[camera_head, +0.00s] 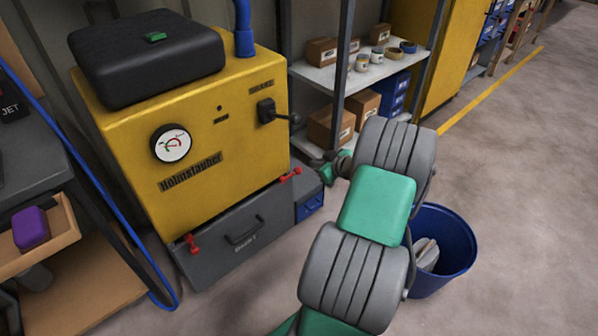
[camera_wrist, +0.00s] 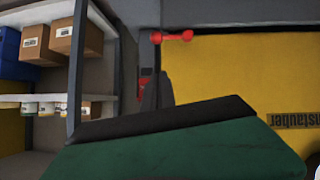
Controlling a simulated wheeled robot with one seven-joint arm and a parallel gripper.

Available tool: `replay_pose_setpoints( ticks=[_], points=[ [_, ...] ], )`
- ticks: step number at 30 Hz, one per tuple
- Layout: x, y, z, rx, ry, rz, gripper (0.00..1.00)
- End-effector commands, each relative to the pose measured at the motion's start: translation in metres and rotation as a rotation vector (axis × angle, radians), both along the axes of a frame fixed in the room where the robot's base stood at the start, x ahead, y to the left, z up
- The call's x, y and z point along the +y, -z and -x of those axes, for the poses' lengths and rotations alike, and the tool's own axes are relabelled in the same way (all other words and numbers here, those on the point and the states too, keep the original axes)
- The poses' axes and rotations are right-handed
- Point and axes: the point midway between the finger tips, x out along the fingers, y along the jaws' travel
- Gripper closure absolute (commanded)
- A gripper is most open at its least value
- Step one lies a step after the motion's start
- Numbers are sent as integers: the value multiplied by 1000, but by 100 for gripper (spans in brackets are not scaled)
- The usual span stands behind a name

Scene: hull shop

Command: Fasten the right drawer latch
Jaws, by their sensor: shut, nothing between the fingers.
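The yellow machine (camera_head: 220,125) has a grey drawer (camera_head: 225,250) at its base. The red right drawer latch (camera_head: 290,174) is at the drawer's upper right corner and lies along the seam. In the wrist view the latch (camera_wrist: 172,37) is a level red bar between grey drawer and yellow body. The red left latch (camera_head: 191,243) sits at the drawer's upper left corner and looks more upright. My gripper (camera_head: 325,167) is shut and empty, just right of the right latch in the head view. In the wrist view its fingers (camera_wrist: 158,90) appear apart from the latch.
A blue bin (camera_head: 450,250) with grey pieces stands right of my arm. A shelf (camera_head: 335,77) with boxes and cans is behind it. A small blue box (camera_head: 309,205) sits beside the drawer. A blue hose (camera_head: 130,245) and a workbench are at left. Open floor lies right.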

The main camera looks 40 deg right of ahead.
Motion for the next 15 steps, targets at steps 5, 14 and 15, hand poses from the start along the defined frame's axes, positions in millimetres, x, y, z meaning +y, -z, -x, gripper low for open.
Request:
replay_pose_setpoints(
  ticks=[5, 14, 15],
  points=[
    [1, 2, -3, 2, -1, -2, 100],
    [-1, 34, -45, 3, -5, -2, 100],
    [-2, 39, -53, 4, -4, -2, 100]
  ],
)
